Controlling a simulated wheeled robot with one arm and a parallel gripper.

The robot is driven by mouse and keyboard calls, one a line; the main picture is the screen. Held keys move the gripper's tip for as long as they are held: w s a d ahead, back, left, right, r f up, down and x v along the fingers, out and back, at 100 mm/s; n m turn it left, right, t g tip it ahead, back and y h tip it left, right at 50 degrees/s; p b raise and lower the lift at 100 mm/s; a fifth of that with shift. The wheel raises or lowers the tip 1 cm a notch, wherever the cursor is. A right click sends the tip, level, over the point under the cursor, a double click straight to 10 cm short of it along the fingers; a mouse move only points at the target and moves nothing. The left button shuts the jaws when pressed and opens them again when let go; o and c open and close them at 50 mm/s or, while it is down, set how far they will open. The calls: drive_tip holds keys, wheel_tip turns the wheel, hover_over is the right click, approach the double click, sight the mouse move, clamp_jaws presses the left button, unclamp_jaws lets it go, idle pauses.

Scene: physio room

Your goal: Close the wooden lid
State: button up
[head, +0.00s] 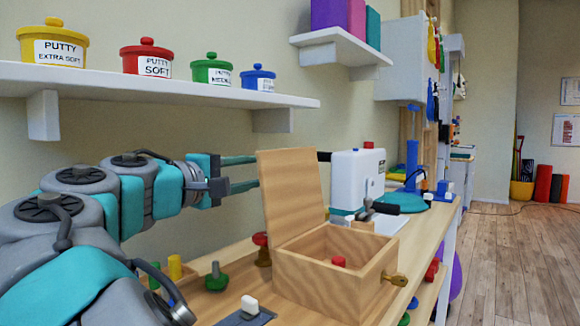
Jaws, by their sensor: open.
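The wooden lid (290,192) stands upright, leaning slightly back, on the left edge of the open wooden box (315,278). A small red object (339,261) shows inside the box, and a brass-coloured key-like piece (394,279) sticks out of its right side. My gripper (256,172) is left of the lid, with its two teal fingers apart and pointing right. The fingertips end at the lid's left edge in the picture; I cannot tell whether they touch it. Nothing shows between the fingers.
Behind the box stands a white device (357,181) with a black handle. Left of the box are a green knob (216,277), a red-topped brass piece (262,248) and a white-topped block (249,305). A shelf (150,86) with putty jars hangs above my arm.

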drive_tip(key=shift+x, duration=3.9)
drive_tip(key=shift+c, duration=0.3)
drive_tip(key=c, duration=0.6)
clamp_jaws()
drive_tip(key=shift+f, duration=0.15)
